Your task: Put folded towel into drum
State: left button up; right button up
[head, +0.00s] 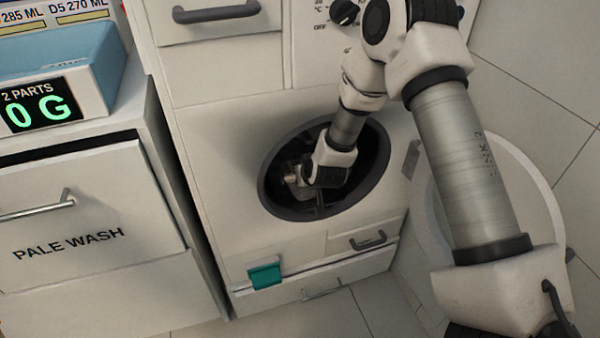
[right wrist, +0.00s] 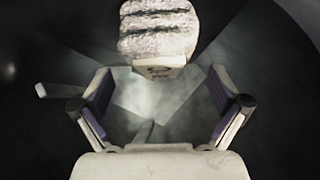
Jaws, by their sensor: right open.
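The drum (head: 270,198) is the dark round opening in the white washing machine in the head view. My right arm reaches into it, with the right gripper (head: 300,182) inside the opening. In the right wrist view the right gripper (right wrist: 160,85) is open, its two fingers spread wide with nothing between their pads. A folded towel (right wrist: 158,32), pale grey-white with dark stripes, is inside the dark drum beyond the fingertips, at the top centre, apart from both fingers. In the head view the towel cannot be made out clearly. My left gripper is not in view.
The round white door (head: 530,165) stands open at the right, partly behind my arm. A drawer cabinet marked PALE WASH (head: 75,205) stands at the left, with a scale reading 0 G (head: 40,112) on top. A teal piece (head: 265,275) hangs at the machine's lower front.

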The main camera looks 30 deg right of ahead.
jog(key=p+v, duration=0.2)
jog(key=v, duration=0.6)
jog(key=s+a+f+g, duration=0.3)
jog(key=s+f, duration=0.4)
jog(key=s, duration=0.2)
jog(key=s+a+f+n+g+y, duration=0.1)
jog(key=s+a+f+g, duration=0.2)
jog(key=s+f, duration=0.4)
jog(key=s+a+f+n+g+y, duration=0.1)
jog(key=s+f, duration=0.5)
jog(key=s, duration=0.7)
jog(key=shift+a+f+g, duration=0.4)
jog(key=shift+a+g, duration=0.5)
jog(key=shift+a, duration=0.25)
